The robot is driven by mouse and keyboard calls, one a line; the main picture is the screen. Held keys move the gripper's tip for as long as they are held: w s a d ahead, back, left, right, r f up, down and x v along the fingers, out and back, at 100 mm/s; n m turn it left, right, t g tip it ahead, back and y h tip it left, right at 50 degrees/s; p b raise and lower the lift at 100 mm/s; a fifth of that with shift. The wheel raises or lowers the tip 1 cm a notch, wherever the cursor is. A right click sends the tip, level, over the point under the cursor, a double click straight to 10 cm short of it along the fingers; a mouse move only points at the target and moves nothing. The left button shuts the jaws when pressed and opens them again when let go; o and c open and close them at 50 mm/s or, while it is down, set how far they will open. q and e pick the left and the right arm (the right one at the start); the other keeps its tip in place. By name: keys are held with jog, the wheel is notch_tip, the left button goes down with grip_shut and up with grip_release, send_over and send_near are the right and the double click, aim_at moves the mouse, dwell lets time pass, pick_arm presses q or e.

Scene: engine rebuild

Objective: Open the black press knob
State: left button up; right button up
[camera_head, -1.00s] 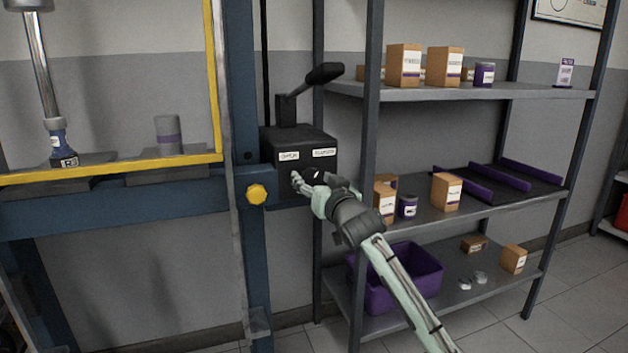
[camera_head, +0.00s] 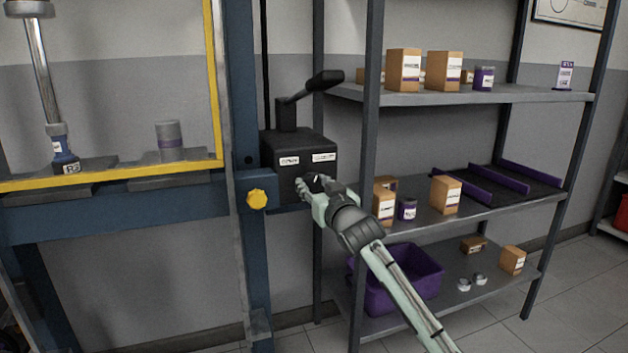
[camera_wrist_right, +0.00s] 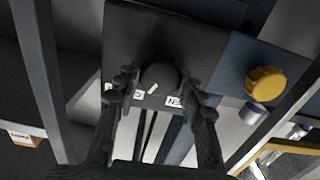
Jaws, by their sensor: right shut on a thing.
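The black press knob (camera_head: 314,181) is on the front of the dark press control box (camera_head: 296,147), below two white labels. It shows as a round dark knob with a white mark in the right wrist view (camera_wrist_right: 159,76). My right gripper (camera_head: 311,187) is at the knob, its fingers partly covering it in the head view. In the right wrist view the gripper (camera_wrist_right: 158,84) has its fingers on both sides of the knob, shut on it. My left gripper is not in view.
A lever (camera_head: 312,87) rises above the box. A yellow knob (camera_head: 257,199) sits on the blue press frame to its left. A grey shelf unit (camera_head: 470,97) with cartons and a purple bin (camera_head: 425,284) stands close on the right.

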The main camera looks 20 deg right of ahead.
jog(key=n+p, duration=0.1)
jog(key=n, duration=0.1)
jog(key=shift+n, duration=0.8)
jog(key=n, duration=0.3)
jog(key=shift+n, duration=0.3)
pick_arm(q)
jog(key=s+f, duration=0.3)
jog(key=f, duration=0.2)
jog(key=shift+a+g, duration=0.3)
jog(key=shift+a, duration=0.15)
pick_arm(e)
jog(key=shift+n, duration=2)
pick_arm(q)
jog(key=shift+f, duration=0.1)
pick_arm(e)
jog(key=shift+a, duration=0.1)
jog(key=o, duration=1.2)
jog(key=shift+c, duration=0.2)
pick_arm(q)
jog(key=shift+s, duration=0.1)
